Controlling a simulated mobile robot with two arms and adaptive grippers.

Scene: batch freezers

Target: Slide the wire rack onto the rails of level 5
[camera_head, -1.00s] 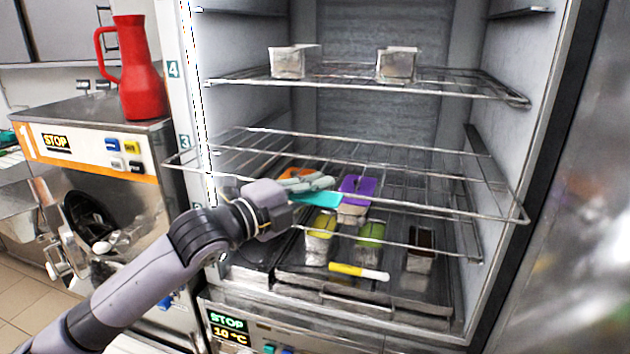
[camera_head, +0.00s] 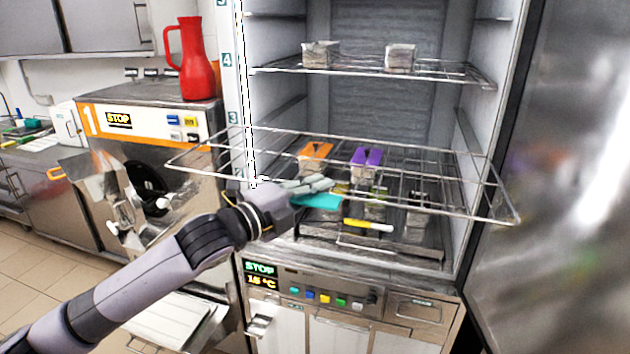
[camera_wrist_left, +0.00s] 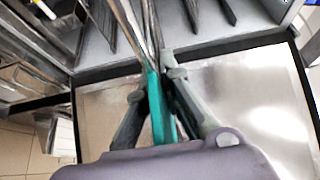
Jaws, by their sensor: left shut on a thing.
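A wire rack (camera_head: 504,190) spans the front of the open cabinet, tilted a little in the picture, its left corner sticking out past the cabinet's left edge. My left gripper (camera_head: 318,188) is shut at the middle of its front edge. In the left wrist view the fingers (camera_wrist_left: 158,88) close on a teal piece (camera_wrist_left: 156,112), with wires running up from it. The level 5 rail (camera_head: 490,17) shows at the top right of the cabinet, empty. The 5 label is cut by the top edge. My right gripper is not in view.
A rack (camera_head: 455,75) at level 4 carries two pale containers (camera_head: 321,54). Below the held rack stand an orange-topped container (camera_head: 315,155), a purple-topped one (camera_head: 366,158) and others. The open door (camera_head: 560,150) is at right. A red jug (camera_head: 197,62) stands on the left machine.

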